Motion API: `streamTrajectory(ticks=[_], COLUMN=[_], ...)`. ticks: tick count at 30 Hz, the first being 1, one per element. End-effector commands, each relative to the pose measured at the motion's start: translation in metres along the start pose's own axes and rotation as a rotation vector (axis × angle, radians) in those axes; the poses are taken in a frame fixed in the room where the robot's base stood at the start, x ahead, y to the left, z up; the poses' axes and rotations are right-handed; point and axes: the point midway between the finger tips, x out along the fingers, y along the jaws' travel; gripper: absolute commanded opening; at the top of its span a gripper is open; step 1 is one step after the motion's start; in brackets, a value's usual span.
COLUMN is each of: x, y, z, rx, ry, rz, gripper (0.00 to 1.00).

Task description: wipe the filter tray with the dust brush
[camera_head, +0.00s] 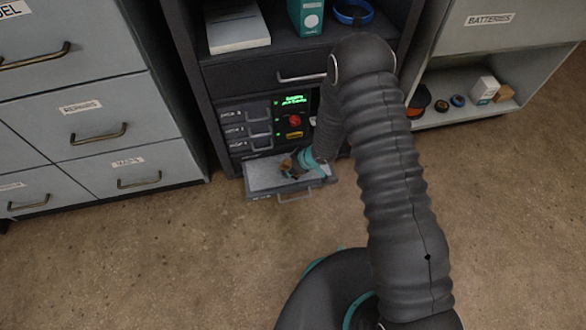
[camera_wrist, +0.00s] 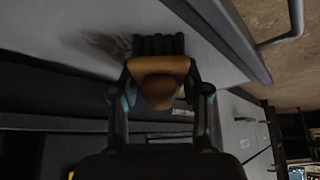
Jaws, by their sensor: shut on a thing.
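The filter tray (camera_head: 262,176) is pulled out low at the front of the console, with a pale flat surface. In the wrist view the tray (camera_wrist: 65,40) fills the upper left and carries a dark smudge beside the bristles. My gripper (camera_head: 297,168) is over the tray. In the wrist view my gripper (camera_wrist: 160,95) is shut on the brown handle of the dust brush (camera_wrist: 160,68). The brush's dark bristles point at the tray surface; whether they touch it I cannot tell. The brush (camera_head: 287,166) shows only in part in the head view.
Above the tray, the console has a panel with a green display (camera_head: 292,100) and a red knob (camera_head: 294,121). A closed drawer (camera_head: 262,77) is higher up. Grey labelled cabinets (camera_head: 95,120) stand left. An open shelf (camera_head: 440,118) with small items is right. The floor in front is clear.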

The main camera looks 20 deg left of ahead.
Motion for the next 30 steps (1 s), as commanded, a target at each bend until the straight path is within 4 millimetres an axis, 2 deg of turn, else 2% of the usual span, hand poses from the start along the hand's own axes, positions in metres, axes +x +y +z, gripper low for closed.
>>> streamTrajectory(ticks=[12, 30], x=[0.005, -0.006], y=[-0.012, -0.04], z=[-0.012, 0.014], rx=[-0.001, -0.001], ry=[0.001, 0.002], rz=[0.0, 0.0], gripper=[0.14, 0.14])
